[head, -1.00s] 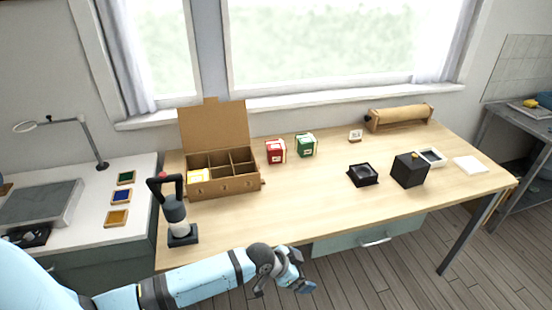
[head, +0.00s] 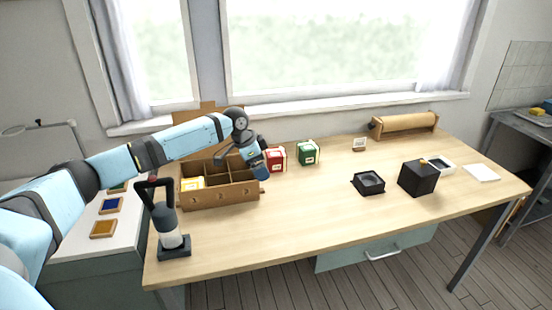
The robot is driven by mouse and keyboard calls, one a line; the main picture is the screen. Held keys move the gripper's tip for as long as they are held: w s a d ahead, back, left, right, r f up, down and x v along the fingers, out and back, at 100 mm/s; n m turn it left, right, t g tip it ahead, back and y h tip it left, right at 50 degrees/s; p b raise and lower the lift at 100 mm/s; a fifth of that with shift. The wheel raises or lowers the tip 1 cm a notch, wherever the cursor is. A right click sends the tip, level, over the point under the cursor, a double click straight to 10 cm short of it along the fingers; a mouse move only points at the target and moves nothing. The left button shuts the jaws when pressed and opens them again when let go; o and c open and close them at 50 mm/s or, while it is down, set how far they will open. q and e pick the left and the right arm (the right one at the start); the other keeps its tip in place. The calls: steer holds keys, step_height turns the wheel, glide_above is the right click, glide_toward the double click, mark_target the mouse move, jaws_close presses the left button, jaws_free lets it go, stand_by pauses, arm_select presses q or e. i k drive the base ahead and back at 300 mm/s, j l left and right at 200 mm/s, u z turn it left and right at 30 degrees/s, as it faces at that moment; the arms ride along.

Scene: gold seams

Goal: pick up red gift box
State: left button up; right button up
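The red gift box (head: 277,160) stands on the wooden table, right of the divided cardboard box (head: 222,198). Its left side is partly hidden by my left gripper (head: 256,172). My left gripper is above the right part of the cardboard box, close beside the red gift box; whether it touches cannot be told. Its fingers point down and are too small and overlapped to tell if they are open or shut. A green gift box (head: 308,153) stands just right of the red one. My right gripper is not in view.
The cardboard box holds a yellow item (head: 192,183) in its left compartment. A black lever tool (head: 170,235) stands at the front left. A black tray (head: 369,182), a black cube (head: 418,178) and a brown roll (head: 405,122) are to the right. The middle front of the table is clear.

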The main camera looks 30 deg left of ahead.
mark_target(276, 158)
steer(key=i+j, duration=0.75)
